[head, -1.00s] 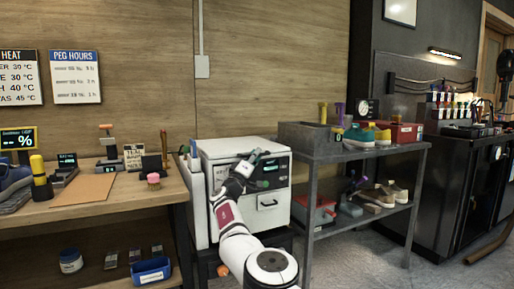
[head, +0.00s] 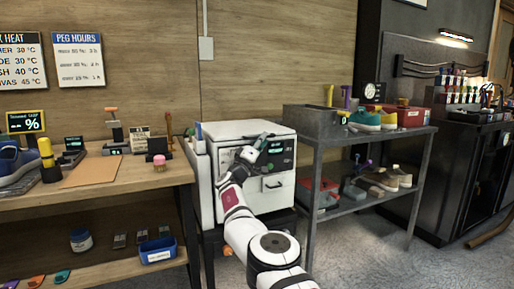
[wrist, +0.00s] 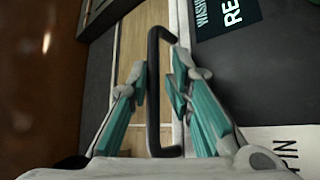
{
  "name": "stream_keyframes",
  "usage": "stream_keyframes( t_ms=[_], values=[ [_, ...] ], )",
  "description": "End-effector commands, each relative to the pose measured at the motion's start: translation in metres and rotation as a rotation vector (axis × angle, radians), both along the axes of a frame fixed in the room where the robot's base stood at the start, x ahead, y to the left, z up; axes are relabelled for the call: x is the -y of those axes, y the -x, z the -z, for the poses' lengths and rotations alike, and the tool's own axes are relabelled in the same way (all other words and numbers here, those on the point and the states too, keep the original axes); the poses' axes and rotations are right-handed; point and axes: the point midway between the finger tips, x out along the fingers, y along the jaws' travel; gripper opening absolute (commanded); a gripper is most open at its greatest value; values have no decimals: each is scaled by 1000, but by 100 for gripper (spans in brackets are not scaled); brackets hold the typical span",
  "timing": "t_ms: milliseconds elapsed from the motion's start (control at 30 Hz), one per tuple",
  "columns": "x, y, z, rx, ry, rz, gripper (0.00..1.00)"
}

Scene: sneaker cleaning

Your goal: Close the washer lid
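The white washer (head: 205,185) stands between the wooden bench and the metal shelf. Its lid (head: 240,128) looks flat on top in the head view, though any small gap is hard to tell. My gripper (head: 263,142) is at the upper front of the washer, over part of its dark panel. In the wrist view my gripper (wrist: 155,88) has its teal fingers apart, one on each side of a black bar handle (wrist: 153,100). Slim gaps show beside the bar, so the fingers do not look clamped on it. A dark display (wrist: 228,15) with lettering is at upper right.
A wooden bench (head: 130,190) stands to the left, with a sneaker (head: 12,165) and tools. A metal shelf (head: 385,140) with shoes and boxes stands close at the washer's right. Open floor (head: 390,255) shows at the lower right.

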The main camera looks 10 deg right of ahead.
Motion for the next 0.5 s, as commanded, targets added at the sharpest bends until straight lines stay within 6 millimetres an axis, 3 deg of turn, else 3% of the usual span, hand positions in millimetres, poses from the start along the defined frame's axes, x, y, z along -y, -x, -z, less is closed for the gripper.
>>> stream_keyframes(
  t_ms=[500],
  values=[
    [-16,14,10,-2,2,-6,18]
  ],
)
